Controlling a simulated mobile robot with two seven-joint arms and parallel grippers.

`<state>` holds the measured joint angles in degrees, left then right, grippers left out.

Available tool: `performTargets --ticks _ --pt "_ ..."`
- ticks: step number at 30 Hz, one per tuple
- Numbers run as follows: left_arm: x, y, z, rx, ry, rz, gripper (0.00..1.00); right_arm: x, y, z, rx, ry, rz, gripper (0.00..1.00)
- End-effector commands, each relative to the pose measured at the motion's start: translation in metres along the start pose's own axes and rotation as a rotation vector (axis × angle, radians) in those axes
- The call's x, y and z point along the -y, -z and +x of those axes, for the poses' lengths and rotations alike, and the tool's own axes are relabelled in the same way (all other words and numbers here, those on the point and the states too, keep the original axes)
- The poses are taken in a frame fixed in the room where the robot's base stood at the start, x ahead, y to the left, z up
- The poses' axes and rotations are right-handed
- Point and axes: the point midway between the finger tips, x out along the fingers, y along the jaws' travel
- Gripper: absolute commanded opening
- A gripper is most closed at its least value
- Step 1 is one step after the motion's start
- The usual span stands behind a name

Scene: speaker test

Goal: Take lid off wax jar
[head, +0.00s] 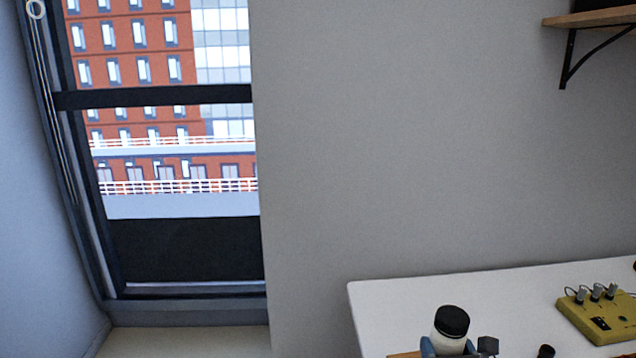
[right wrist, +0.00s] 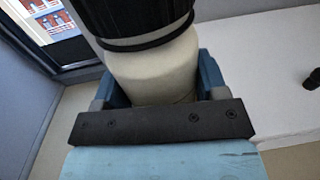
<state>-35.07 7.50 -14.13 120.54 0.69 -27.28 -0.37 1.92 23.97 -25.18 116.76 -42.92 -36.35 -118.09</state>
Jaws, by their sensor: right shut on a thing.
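The wax jar (head: 447,343) is cream-white and stands out at the bottom edge of the head view. Its black ribbed lid (head: 452,321) sits on top of it. In the right wrist view the jar (right wrist: 155,70) fills the middle, with the lid (right wrist: 130,18) above it and a thin dark ring at its lower edge. My right gripper (right wrist: 158,88) is shut on the jar body, one blue finger on each side, below the lid. The jar's lower part is hidden behind the gripper's dark bar. My left gripper is in neither view.
A white table (head: 400,297) runs along the grey wall. A yellow device (head: 598,315) with several knobs lies on it at the right. A small dark object (head: 546,351) is at the bottom edge. A wall shelf (head: 595,18) hangs at upper right. A window (head: 165,130) is at left.

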Motion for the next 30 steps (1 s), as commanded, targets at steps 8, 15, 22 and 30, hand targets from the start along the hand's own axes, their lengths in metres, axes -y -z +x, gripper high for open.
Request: performTargets --ticks 8,15,22,30 --pt "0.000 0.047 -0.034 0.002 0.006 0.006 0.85 -0.004 -0.063 -0.027 0.003 -0.006 0.010 0.13" --pt "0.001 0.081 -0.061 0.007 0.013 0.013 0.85 -0.003 -0.111 -0.054 0.003 -0.002 0.008 0.13" --pt "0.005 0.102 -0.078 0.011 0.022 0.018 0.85 0.000 -0.143 -0.075 0.002 0.007 0.000 0.13" --pt "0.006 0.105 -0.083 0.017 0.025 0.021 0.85 0.002 -0.155 -0.084 0.004 0.012 -0.008 0.13"
